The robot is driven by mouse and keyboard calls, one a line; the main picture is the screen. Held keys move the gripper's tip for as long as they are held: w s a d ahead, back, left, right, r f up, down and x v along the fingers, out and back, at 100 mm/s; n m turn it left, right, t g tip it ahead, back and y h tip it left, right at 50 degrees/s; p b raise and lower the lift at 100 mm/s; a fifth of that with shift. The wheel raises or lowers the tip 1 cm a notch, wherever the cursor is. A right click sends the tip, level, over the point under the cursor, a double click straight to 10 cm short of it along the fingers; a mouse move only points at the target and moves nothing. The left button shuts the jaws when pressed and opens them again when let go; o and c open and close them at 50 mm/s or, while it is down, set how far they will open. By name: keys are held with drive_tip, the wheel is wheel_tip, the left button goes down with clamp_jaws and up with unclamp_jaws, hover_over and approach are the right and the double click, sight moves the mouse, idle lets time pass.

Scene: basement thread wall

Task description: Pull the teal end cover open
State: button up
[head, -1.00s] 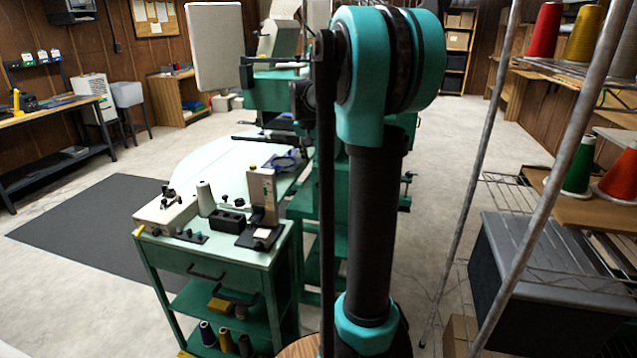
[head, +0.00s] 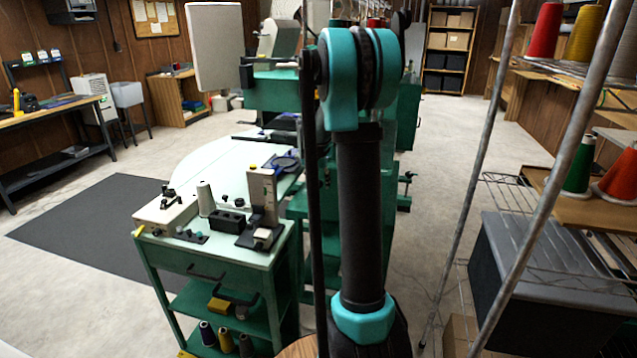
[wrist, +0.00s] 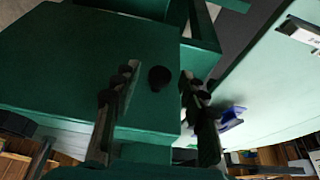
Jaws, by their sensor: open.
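The teal end cover (wrist: 75,65) fills much of the wrist view as a flat dark green panel, seen tilted. A round black knob (wrist: 159,78) stands out from it. My gripper (wrist: 156,82) is open, with one finger on the left and one on the right of the knob. A gap shows on both sides of the knob; how far the fingertips are from the panel I cannot tell. In the head view my arm hides the gripper and much of the green machine (head: 272,92).
A green cart (head: 180,252) with small tools and thread cones stands at the left, by a pale table (head: 205,160). A wire rack (head: 545,270) with thread cones and a dark bin stands close on the right. Bare floor shows between the rack and machine.

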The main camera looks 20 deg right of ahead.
clamp_jaws()
drive_tip(key=shift+s, duration=0.1)
idle(0.3)
